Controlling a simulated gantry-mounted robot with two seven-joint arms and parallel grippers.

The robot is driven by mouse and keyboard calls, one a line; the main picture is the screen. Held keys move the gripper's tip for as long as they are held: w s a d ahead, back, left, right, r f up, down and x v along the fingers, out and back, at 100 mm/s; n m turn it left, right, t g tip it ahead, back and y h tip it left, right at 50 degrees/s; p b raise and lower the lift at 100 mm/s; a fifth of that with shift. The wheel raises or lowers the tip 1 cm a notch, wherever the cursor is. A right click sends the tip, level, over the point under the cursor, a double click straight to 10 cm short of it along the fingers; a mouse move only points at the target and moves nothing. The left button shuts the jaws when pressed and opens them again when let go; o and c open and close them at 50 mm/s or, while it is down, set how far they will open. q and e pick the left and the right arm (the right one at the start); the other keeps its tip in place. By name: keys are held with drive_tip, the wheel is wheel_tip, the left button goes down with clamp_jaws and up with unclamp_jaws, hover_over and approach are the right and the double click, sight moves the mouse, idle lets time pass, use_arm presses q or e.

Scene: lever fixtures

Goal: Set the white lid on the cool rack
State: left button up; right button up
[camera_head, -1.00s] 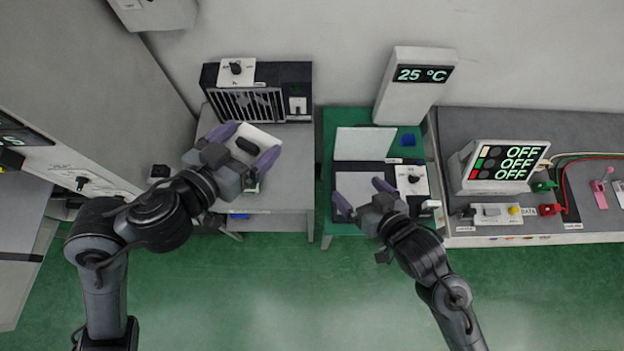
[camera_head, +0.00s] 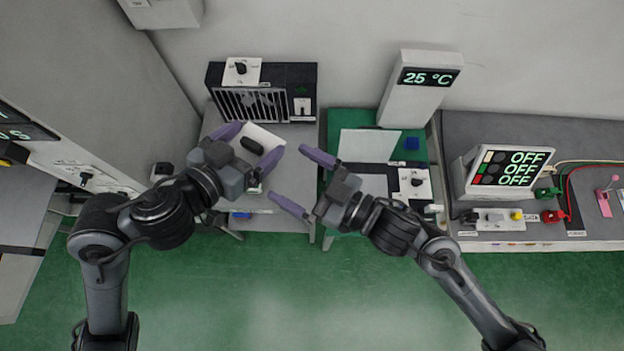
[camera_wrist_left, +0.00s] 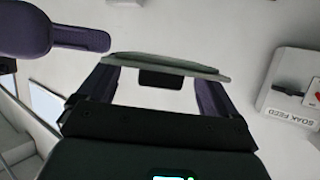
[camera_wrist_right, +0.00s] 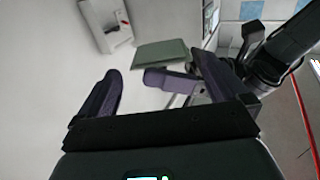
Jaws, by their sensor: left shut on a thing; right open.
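The white lid (camera_head: 266,134), a flat plate with a black handle, is between the fingers of my left gripper (camera_head: 250,146). That gripper is shut on it above the grey table. The lid shows nearly edge-on in the left wrist view (camera_wrist_left: 165,65) and ahead of my right gripper in the right wrist view (camera_wrist_right: 160,52). My right gripper (camera_head: 302,182) is open and empty, just right of the left gripper, its fingers pointing left toward the lid. No label for the cool rack is readable; a black unit with a slatted grille (camera_head: 250,104) stands behind the lid.
Right of the grey table (camera_head: 295,165), a green table (camera_head: 345,122) bears a box with a raised pale lid (camera_head: 368,144) and a blue block (camera_head: 411,143). A 25 °C display (camera_head: 428,77) stands behind. A bench with an OFF panel (camera_head: 510,165) is farther right.

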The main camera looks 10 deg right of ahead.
sight(260, 156)
drive_tip(key=x, duration=0.8)
drive_tip(key=shift+w+a, duration=0.1)
drive_tip(key=shift+a, duration=0.1)
drive_tip(key=c, duration=0.4)
use_arm(q)
drive_tip(key=o, duration=0.7)
use_arm(e)
drive_tip(key=shift+c, duration=1)
